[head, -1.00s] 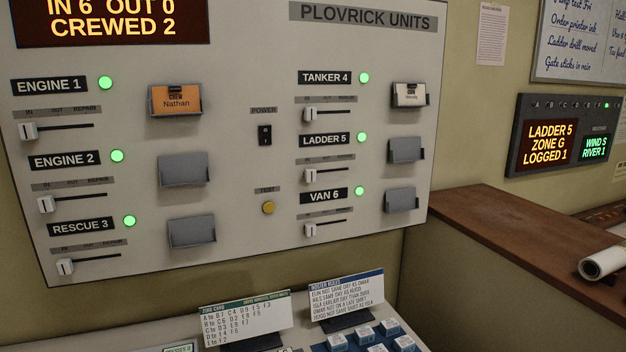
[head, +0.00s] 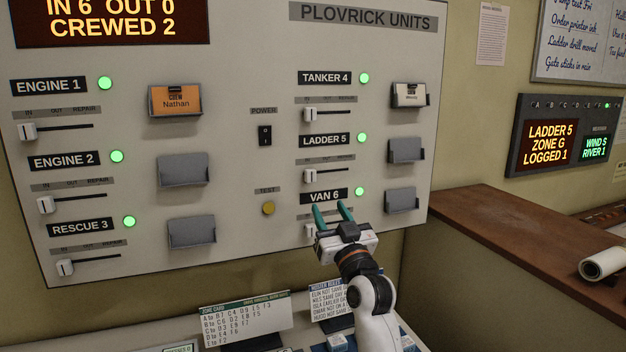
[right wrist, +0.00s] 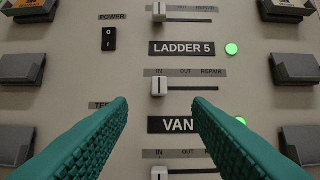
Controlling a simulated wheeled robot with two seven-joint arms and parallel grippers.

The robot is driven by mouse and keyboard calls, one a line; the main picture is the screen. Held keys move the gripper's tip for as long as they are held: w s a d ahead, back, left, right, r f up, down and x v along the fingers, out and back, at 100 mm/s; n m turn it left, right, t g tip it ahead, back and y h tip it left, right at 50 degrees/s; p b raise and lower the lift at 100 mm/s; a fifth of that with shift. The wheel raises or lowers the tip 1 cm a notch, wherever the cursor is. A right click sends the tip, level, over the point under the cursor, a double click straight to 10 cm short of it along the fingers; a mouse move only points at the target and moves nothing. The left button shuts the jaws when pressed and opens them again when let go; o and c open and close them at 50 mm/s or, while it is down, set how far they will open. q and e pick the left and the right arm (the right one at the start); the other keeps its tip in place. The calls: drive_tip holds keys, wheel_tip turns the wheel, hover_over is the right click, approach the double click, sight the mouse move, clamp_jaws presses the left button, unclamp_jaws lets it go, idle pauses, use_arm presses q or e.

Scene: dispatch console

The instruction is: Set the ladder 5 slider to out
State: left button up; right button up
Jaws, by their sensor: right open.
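The Ladder 5 slider (head: 310,176) is a white knob at the left end of its dark slot, under IN, below the LADDER 5 label (head: 331,140) with a lit green lamp. In the right wrist view the same knob (right wrist: 159,87) sits under IN, with OUT to its right. My right gripper (head: 332,212) has teal fingers and is in front of the Van 6 row, below the Ladder 5 slider. In the wrist view its fingers (right wrist: 160,108) are spread apart with nothing between them, below the knob. My left gripper is out of view.
The Tanker 4 slider (head: 310,114) is above and the Van 6 slider (head: 310,230) below, close to my right gripper. Grey card holders (head: 405,150) stick out at the right. A brown ledge (head: 500,225) lies right of the panel. A desk with cards (head: 245,318) is below.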

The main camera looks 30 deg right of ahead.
sight(312, 177)
drive_tip(key=p+x, duration=0.3)
drive_tip(key=x, duration=0.7)
drive_tip(key=shift+w+r, duration=0.1)
drive_tip(key=shift+w, duration=0.05)
drive_tip(key=shift+w+d+r, duration=0.15)
drive_tip(key=shift+w, duration=0.5)
clamp_jaws()
